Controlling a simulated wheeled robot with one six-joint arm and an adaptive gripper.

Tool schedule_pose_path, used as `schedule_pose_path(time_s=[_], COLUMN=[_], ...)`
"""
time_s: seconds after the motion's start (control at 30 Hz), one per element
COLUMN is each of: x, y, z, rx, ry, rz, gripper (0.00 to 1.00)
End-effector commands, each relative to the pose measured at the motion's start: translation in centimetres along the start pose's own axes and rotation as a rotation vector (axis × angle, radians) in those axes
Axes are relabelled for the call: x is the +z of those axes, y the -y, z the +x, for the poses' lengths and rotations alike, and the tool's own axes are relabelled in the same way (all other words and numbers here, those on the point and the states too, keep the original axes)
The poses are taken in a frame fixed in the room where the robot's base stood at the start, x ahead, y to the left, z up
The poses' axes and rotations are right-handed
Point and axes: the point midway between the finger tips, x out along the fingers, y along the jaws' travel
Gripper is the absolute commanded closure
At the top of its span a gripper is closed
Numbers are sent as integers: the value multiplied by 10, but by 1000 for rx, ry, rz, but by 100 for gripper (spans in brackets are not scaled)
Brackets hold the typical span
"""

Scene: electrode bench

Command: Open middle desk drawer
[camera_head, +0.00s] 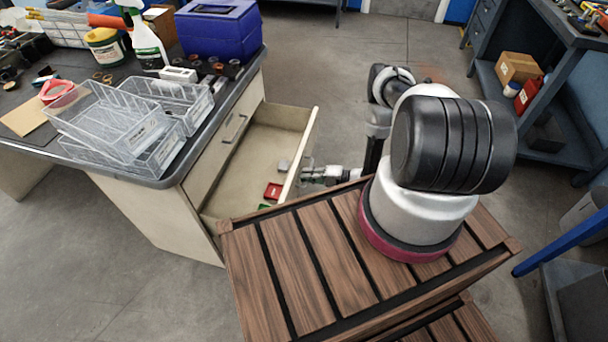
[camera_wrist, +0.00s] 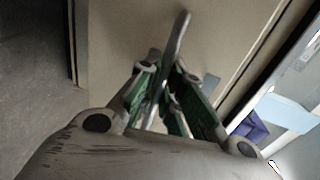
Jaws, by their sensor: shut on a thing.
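The desk's middle drawer (camera_head: 245,163) is pulled well out below a shut top drawer (camera_head: 222,140) in the head view. Its front panel (camera_head: 301,150) stands away from the desk, toward my arm. My gripper (camera_head: 310,175) is at the outer face of that panel, partly hidden behind my arm and the slatted top. In the wrist view the green-padded fingers (camera_wrist: 165,95) are shut on the metal drawer handle (camera_wrist: 178,45), which runs between them in front of the beige panel.
A red item (camera_head: 273,191) and a grey item (camera_head: 283,166) lie inside the drawer. Clear trays (camera_head: 110,118), a spray bottle (camera_head: 148,42) and a blue box (camera_head: 218,30) stand on the desk. Bare floor shows behind my arm; a workbench (camera_head: 560,30) stands at the right.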

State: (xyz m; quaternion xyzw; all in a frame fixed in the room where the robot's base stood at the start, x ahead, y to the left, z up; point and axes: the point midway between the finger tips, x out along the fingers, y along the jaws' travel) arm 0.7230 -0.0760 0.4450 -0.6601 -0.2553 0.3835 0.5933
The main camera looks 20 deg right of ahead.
Motion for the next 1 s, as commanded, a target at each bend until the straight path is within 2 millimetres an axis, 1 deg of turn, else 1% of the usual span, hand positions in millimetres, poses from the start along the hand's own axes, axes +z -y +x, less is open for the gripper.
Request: schedule_pose_path(time_s=[0.4, 0.43, 0.5, 0.53, 0.87, 0.97, 1.0], x=[-1, -1, -1, -1, -1, -2, -2], y=[-1, -1, -1, -1, -1, 0, -1], z=[-2, -2, -2, -2, -3, -12, -18], rx=[2, 2, 2, 2, 1, 0, 1], ry=[-3, -3, -3, -2, -2, -3, -6], rz=[0, 0, 0, 0, 0, 1, 1], gripper=[100, 86, 73, 69, 69, 69, 69])
